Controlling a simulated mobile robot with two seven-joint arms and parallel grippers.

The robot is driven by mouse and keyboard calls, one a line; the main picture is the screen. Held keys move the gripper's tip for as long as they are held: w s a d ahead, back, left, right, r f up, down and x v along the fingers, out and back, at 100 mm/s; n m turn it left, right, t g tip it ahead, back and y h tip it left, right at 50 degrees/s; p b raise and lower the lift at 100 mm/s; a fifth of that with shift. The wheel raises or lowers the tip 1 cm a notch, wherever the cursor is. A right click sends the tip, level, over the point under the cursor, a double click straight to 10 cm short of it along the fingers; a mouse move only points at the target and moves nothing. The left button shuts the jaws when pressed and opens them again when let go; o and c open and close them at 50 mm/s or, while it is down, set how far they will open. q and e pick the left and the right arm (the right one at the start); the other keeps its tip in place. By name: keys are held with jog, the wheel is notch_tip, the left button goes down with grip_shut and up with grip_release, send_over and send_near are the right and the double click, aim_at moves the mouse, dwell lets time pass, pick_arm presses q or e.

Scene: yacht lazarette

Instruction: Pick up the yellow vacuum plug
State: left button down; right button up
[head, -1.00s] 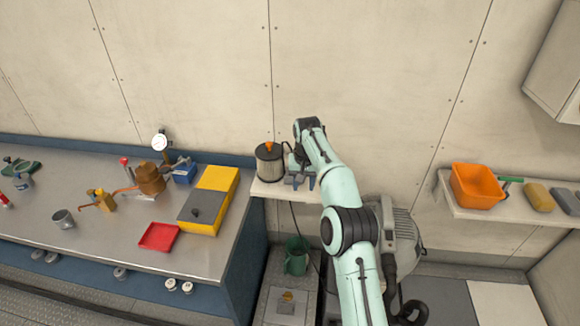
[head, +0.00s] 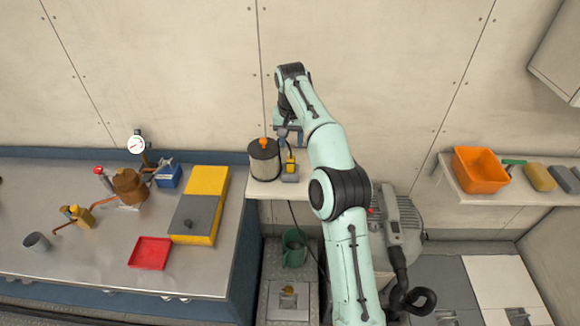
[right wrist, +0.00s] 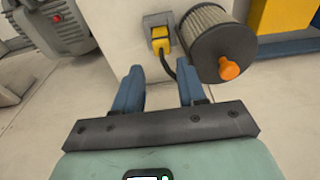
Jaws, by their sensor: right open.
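The yellow vacuum plug (head: 290,164) sits on a grey base on the small white shelf, beside the canister with the orange knob. In the right wrist view the plug (right wrist: 160,39) stands in its grey socket, with a dark cable running from it. My right gripper (head: 289,134) is above and behind the plug in the head view, open and empty. In the right wrist view its two blue fingers (right wrist: 160,82) point toward the plug with a gap between them, apart from it. My left gripper is not in view.
The grey canister (head: 264,160) stands close to the left of the plug. A white shelf (head: 262,190) carries both. A vacuum machine (head: 402,222) is to the right, and a green mug (head: 294,248) is below. A steel bench with tools lies left.

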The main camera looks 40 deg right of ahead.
aim_at(291, 158)
notch_tip(291, 158, down, 4)
jog(key=shift+d+r, duration=0.15)
jog(key=shift+r, duration=0.1)
notch_tip(291, 158, down, 5)
jog(key=shift+w+f+b, duration=0.1)
jog(key=shift+w+b, duration=0.05)
jog(key=shift+b, duration=0.45)
jog(key=shift+w+d, duration=0.1)
jog(key=shift+w, duration=0.2)
jog(key=shift+c, duration=0.6)
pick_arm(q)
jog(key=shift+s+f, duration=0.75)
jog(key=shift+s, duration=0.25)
pick_arm(e)
jog(key=c, duration=0.6)
